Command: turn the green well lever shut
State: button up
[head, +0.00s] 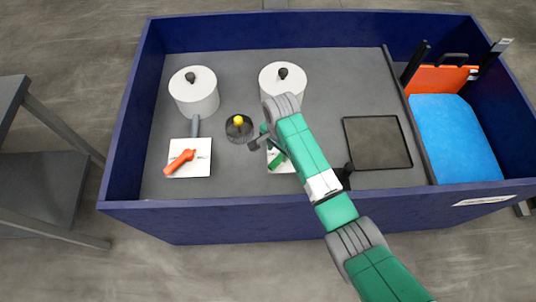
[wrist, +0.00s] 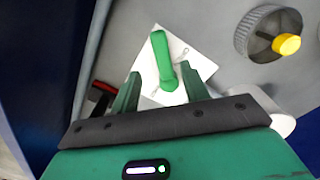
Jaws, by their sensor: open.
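The green well lever (wrist: 161,58) sits on a white square plate (wrist: 188,62) with small printed marks. In the wrist view it runs from the top of the plate down between my two fingers. In the head view the green lever (head: 278,160) and its plate (head: 285,168) are partly hidden by my arm. My gripper (wrist: 161,72) is open, one finger on each side of the lever's near end, with gaps showing on both sides. I cannot tell whether the fingertips are down at the lever's height. In the head view my gripper (head: 260,139) is over the plate's upper edge.
A second plate with an orange-red lever (head: 180,161) lies left. A yellow-knobbed round fitting (head: 238,127) is close to my gripper. Two white lidded pots (head: 194,95) stand behind. A dark square panel (head: 377,142) lies right. Blue walls (head: 300,212) surround the grey floor.

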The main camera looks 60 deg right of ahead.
aim_at(277, 160)
notch_tip(277, 160, down, 6)
jog(key=b, duration=0.3)
jog(key=shift+d+f, duration=0.1)
jog(key=shift+f, duration=0.1)
jog(key=shift+w, duration=0.1)
grip_shut()
